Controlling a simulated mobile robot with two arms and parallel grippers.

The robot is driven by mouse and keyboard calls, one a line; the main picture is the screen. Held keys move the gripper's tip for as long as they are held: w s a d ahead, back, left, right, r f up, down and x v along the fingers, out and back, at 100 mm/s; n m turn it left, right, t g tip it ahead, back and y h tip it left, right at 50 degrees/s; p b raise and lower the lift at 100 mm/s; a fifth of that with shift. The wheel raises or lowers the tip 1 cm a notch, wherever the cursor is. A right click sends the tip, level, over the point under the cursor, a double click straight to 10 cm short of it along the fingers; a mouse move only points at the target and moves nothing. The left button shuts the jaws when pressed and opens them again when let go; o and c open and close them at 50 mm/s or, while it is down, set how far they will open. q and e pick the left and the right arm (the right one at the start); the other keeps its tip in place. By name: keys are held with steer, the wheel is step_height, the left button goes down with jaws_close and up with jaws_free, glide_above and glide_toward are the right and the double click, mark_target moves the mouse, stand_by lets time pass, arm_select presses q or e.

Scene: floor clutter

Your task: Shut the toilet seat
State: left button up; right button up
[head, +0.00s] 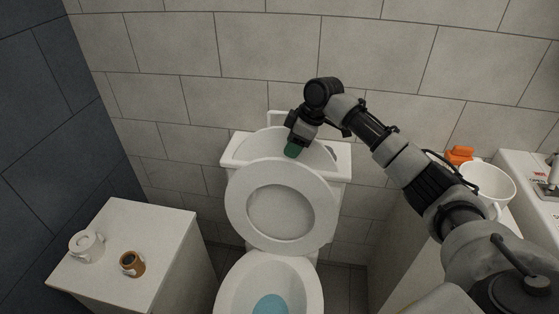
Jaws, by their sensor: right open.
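The white toilet seat (236,207) stands raised, a ring leaning back against the lid and tank behind it. The toilet bowl (233,284) below it is uncovered, with blue water at its bottom. The white tank (343,157) stands against the tiled wall. My right arm reaches in from the right, and my right gripper (293,150) is at the top of the raised seat and lid, in front of the tank. It is open, and its fingertips look greenish and small. Whether it touches the lid or seat I cannot tell. My left gripper is not in view.
On the right, a white cup (487,182) and an orange object (459,155) stand on a counter beside my arm. Tiled walls close in behind and left.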

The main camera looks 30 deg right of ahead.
mark_target(285, 159)
steer(key=x, duration=0.4)
steer(key=shift+d, duration=0.1)
steer(key=x, duration=0.4)
steer(key=shift+f, duration=0.1)
steer(key=shift+w, duration=0.1)
steer(key=shift+c, duration=0.2)
steer(key=c, duration=0.5)
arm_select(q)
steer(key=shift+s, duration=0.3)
arm_select(e)
jaws_close()
